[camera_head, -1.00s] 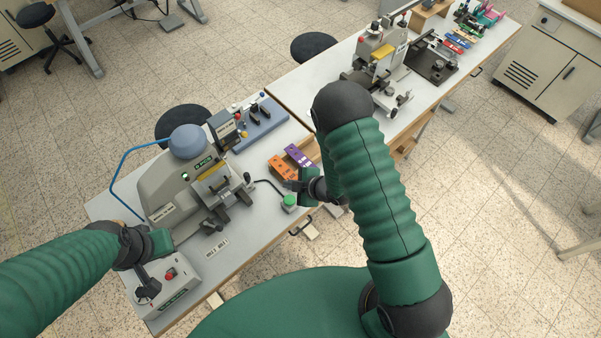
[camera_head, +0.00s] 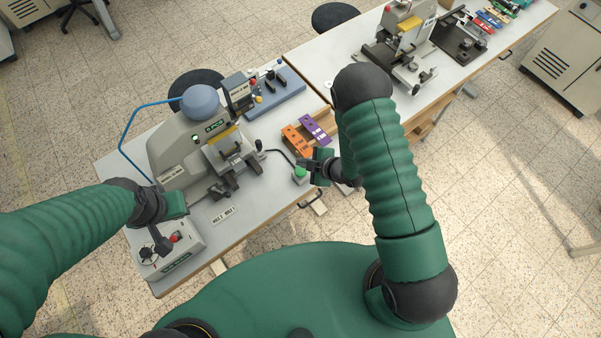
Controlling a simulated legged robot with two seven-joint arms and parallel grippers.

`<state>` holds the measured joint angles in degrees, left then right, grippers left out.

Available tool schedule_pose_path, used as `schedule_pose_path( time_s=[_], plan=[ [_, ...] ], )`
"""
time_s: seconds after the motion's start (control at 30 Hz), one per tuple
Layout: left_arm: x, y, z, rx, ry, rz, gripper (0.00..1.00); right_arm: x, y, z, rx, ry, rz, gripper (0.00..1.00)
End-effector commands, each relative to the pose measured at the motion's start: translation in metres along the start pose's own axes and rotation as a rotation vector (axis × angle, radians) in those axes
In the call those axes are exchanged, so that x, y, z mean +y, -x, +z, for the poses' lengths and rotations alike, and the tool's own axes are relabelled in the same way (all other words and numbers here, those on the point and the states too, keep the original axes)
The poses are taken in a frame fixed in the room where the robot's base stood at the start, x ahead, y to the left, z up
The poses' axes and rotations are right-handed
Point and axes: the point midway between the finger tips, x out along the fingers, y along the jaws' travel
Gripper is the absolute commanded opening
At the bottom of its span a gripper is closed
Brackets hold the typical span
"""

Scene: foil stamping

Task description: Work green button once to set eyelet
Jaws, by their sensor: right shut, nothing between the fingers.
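The green button (camera_head: 300,173) sits on a small base near the front edge of the white table, with a dark cable running to it. My right gripper (camera_head: 304,163) is shut and empty, right at the button's far right side and partly over it. I cannot tell whether it touches the button.
Orange (camera_head: 296,141) and purple (camera_head: 315,130) pieces lie behind my right gripper. A blue-grey fixture (camera_head: 276,92) stands at the back. A second press (camera_head: 405,40) is on the far table. Bare white table (camera_head: 262,195) shows between press and button.

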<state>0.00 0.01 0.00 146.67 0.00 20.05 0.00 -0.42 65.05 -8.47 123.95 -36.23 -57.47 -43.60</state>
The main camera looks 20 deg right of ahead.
Motion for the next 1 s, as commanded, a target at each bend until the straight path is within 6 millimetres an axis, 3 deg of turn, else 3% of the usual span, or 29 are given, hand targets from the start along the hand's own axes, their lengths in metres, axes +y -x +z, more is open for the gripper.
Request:
schedule_pose_path(
  time_s=[0.03,0.2,1.0],
  plan=[
    [0.000,-0.013,0.003,0.000,0.000,0.000,0.00,-0.007,-0.010,0.007,0.000,0.000,0.000,0.00],
    [0.000,-0.027,0.006,0.000,0.000,0.000,0.00,-0.015,-0.022,0.016,0.000,0.000,0.000,0.00],
    [0.000,-0.026,0.006,0.000,0.000,0.000,0.00,-0.015,-0.022,0.016,-0.001,-0.001,0.000,0.00]
  ],
)
